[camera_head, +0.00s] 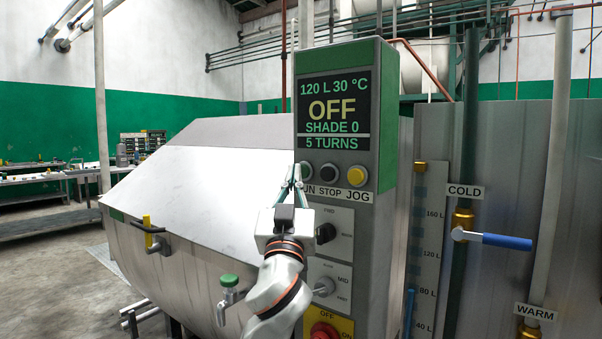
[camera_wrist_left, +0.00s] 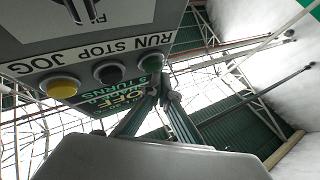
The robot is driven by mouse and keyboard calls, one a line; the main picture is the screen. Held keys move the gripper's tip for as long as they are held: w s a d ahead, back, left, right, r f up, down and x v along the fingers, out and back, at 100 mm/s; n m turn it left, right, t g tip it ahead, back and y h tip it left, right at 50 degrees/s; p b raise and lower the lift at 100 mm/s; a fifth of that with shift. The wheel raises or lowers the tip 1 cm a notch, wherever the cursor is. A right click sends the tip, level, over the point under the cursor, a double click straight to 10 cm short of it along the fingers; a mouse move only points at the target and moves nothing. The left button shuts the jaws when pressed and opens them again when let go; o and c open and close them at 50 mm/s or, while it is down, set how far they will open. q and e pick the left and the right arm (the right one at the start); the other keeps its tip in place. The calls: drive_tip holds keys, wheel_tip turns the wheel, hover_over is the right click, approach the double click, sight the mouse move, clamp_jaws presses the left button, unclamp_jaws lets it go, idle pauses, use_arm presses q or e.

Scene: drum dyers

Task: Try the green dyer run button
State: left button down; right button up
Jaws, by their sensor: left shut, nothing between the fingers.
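The green-trimmed control panel (camera_head: 384,150) stands upright at the centre of the head view. Its display (camera_head: 333,112) reads 120 L 30 °C, OFF, SHADE 0, 5 TURNS. The run button (camera_head: 306,168) is mostly hidden behind my fingertips; it shows dark green above the RUN label side in the left wrist view (camera_wrist_left: 152,63). The black stop button (camera_head: 329,171) and yellow jog button (camera_head: 356,176) sit to its right. My left gripper (camera_head: 297,170) is shut and empty, its tips right at the run button. I cannot tell whether they touch it. My right gripper is not in view.
Below are the FWD knob (camera_head: 326,233), a speed knob (camera_head: 324,287) and a red switch (camera_head: 324,331). The steel drum (camera_head: 190,185) with a yellow-handled latch (camera_head: 147,222) is left. A blue-handled COLD valve (camera_head: 506,242) is right.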

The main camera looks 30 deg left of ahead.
use_arm(q)
drive_tip(key=shift+w, duration=0.45)
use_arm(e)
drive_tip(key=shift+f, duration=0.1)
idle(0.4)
use_arm(q)
drive_tip(key=shift+s, duration=0.15)
idle(0.3)
drive_tip(key=shift+s, duration=0.7)
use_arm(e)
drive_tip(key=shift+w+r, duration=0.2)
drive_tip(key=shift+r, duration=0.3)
use_arm(q)
drive_tip(key=shift+s, duration=0.1)
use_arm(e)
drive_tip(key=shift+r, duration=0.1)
use_arm(q)
drive_tip(key=s+p, duration=0.1)
drive_tip(key=s, duration=0.1)
drive_tip(key=s+p, duration=0.1)
drive_tip(key=s, duration=0.1)
drive_tip(key=shift+s+a, duration=0.2)
drive_tip(key=shift+s, duration=0.2)
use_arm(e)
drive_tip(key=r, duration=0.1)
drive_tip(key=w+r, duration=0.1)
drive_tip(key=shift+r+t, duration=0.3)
